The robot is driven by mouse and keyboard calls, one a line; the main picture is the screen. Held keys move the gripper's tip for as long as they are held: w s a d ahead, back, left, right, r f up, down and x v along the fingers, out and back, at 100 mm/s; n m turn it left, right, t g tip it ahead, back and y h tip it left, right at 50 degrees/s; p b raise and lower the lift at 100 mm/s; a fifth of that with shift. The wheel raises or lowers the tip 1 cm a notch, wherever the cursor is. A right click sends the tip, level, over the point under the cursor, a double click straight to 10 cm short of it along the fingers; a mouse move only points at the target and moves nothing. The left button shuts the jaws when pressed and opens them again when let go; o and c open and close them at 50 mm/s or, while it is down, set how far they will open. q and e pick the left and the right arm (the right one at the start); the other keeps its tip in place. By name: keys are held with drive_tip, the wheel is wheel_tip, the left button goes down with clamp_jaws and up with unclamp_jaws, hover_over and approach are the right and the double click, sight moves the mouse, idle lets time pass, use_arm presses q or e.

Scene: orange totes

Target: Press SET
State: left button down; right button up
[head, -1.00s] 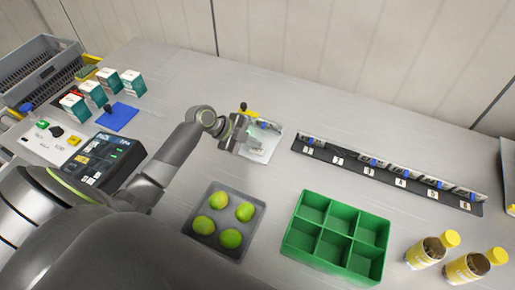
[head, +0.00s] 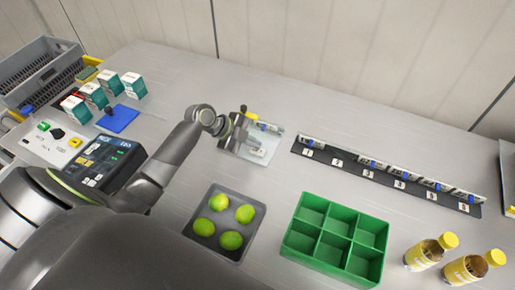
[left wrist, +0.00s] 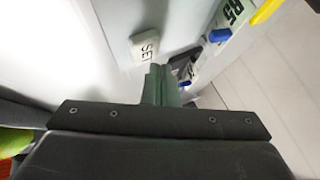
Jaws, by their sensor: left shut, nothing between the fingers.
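A white SET button (left wrist: 146,46) sits on a pale surface in the left wrist view, its lettering reading sideways. My left gripper (left wrist: 157,72) is shut and empty, its fingertips close below and right of the button; I cannot tell whether they touch it. In the head view my left gripper (head: 243,139) is over a pale device (head: 262,153) on the table, hiding part of it. A small white block on the device shows just right of the fingers. My right gripper is out of view.
A grey tray (head: 190,229) of green fruit and a green divided box (head: 287,241) stand in front of the device. A dark numbered rail (head: 390,181) lies to the right. A control panel (head: 48,150) is at the left.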

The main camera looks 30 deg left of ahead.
sight(254, 151)
use_arm(q)
drive_tip(key=shift+r, duration=0.1)
drive_tip(key=shift+r+p, duration=1.65)
drive_tip(key=shift+r, duration=0.85)
